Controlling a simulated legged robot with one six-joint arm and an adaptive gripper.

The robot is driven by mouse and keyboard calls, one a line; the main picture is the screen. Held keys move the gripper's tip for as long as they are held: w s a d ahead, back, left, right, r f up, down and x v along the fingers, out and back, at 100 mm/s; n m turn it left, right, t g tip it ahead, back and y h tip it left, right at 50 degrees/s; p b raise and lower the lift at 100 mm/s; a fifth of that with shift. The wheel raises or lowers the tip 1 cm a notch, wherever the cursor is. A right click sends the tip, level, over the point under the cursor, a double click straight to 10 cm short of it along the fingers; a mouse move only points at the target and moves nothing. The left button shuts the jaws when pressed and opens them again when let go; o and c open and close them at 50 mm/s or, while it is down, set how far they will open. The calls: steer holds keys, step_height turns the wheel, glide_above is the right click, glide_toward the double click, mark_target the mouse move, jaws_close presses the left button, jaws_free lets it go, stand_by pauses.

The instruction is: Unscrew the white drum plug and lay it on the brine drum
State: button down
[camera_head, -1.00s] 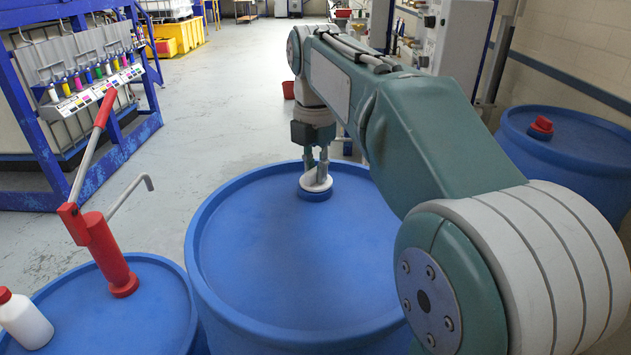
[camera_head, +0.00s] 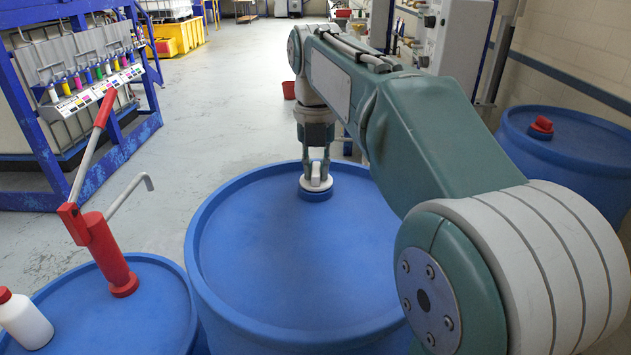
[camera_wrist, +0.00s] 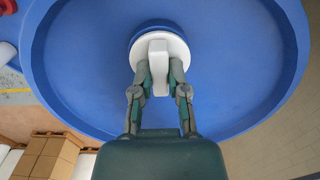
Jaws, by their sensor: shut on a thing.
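The white drum plug (camera_head: 316,183) sits on a raised blue neck near the far edge of the big blue brine drum (camera_head: 285,255). In the wrist view the plug (camera_wrist: 178,48) is a round white disc with a raised bar grip (camera_wrist: 159,66) across it. My gripper (camera_head: 316,174) points down at the plug from above. In the wrist view my gripper's fingers (camera_wrist: 159,78) are shut on the two sides of the bar. The plug's thread is hidden. The plug looks level and seated on the neck.
A smaller blue drum (camera_head: 150,310) at lower left carries a red hand pump (camera_head: 110,255) and a white bottle with a red cap (camera_head: 24,318). Another blue drum (camera_head: 570,150) with a red plug (camera_head: 541,127) stands at right. The big drum's top is otherwise clear.

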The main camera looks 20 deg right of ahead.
steer(key=c, duration=0.6)
jaws_free()
steer(key=shift+o, duration=0.2)
steer(key=shift+c, duration=0.8)
